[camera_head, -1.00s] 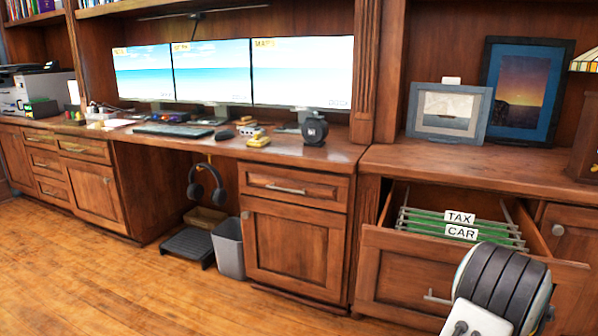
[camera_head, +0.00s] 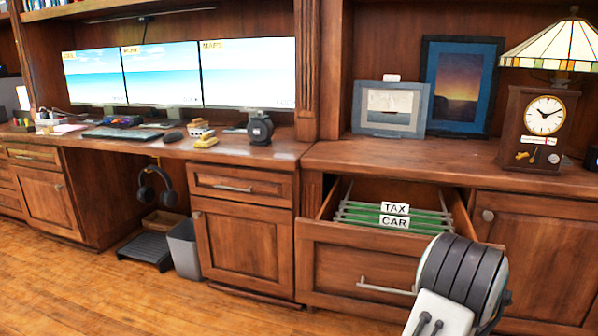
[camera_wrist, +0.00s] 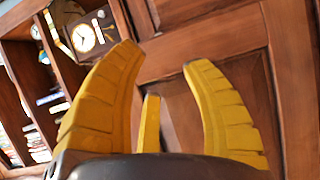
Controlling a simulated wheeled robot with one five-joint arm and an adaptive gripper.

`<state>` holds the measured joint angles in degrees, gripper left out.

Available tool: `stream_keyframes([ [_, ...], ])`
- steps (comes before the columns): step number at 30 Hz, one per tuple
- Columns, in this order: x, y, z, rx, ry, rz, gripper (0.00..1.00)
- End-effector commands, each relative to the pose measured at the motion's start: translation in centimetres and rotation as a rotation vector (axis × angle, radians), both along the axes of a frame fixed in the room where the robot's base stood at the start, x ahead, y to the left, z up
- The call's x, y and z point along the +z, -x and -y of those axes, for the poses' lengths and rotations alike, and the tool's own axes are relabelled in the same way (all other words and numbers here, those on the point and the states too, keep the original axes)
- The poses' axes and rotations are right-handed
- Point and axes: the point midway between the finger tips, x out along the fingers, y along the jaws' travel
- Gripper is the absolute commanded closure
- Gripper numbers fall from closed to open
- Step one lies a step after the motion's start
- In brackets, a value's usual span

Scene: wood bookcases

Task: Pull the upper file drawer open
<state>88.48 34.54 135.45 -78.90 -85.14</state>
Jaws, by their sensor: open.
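The upper file drawer (camera_head: 345,262) is pulled out from the right cabinet, and green hanging files (camera_head: 390,217) labelled TAX and CAR show inside it. Its metal bar handle (camera_head: 386,287) is on the front. In the head view my arm stands in front of the drawer's right part and hides some of it; the fingers are out of sight there. In the wrist view my gripper (camera_wrist: 160,85) is open, its yellow fingers apart with nothing between them. A wood panel door fills the view behind them, and the drawer handle does not show there.
A closed cabinet door with a round knob (camera_head: 488,215) is right of the drawer. A clock (camera_head: 541,128), a lamp (camera_head: 560,45) and framed pictures (camera_head: 391,108) stand on the counter. A grey bin (camera_head: 184,249) is at the left; the wood floor (camera_head: 60,285) is clear.

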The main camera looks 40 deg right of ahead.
Motion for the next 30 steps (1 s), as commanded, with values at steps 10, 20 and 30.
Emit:
stream_keyframes([
  [10, 2.7, -3.7, -0.5, 0.068, -0.054, 0.060, 0.57],
  [20, 7.2, -10.5, -2.6, 0.185, -0.176, 0.167, 0.57],
  [30, 16.1, -22.3, -11.0, 0.378, -0.472, 0.334, 0.57],
])
